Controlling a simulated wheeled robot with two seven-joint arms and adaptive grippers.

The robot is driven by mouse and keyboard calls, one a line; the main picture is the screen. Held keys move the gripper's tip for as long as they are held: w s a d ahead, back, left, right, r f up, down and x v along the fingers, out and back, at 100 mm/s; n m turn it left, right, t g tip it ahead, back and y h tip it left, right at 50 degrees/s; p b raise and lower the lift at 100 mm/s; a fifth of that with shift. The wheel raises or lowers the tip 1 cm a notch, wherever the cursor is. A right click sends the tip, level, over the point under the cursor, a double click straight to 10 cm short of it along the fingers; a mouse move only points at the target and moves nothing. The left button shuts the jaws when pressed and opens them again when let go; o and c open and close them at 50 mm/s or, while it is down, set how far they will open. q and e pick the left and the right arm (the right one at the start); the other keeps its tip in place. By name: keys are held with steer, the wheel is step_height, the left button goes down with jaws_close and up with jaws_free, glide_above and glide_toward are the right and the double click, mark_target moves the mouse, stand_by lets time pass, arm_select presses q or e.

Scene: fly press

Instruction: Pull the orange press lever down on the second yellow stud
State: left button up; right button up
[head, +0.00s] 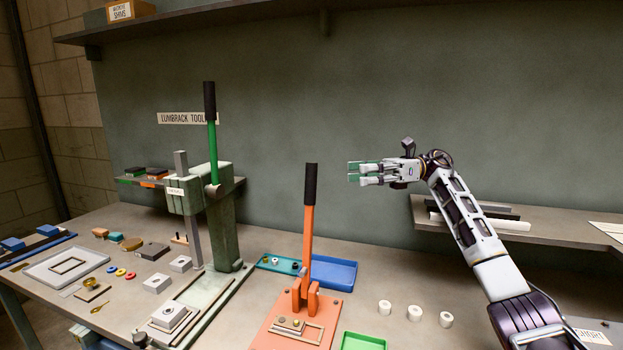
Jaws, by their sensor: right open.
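The orange press lever (307,235) stands nearly upright, with a black grip (310,184) at its top. It rises from the orange press (265,338) at the front of the bench. A small plate with yellowish studs (297,322) sits in a frame on the press base; the studs are too small to tell apart well. My right gripper (353,173) is open and empty, its fingers pointing left. In the picture it is just right of the black grip, around the height of the grip's top, with a gap between them. My left gripper is not in view.
A taller green press (222,230) with its own green lever (212,150) stands to the left. Behind the orange lever are a blue tray (335,272) and a teal tray (275,264). A green tray (362,342) and white cylinders (414,313) lie to the right.

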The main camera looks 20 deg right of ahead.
mark_target(311, 178)
steer(key=shift+a, duration=6.7)
jaws_close()
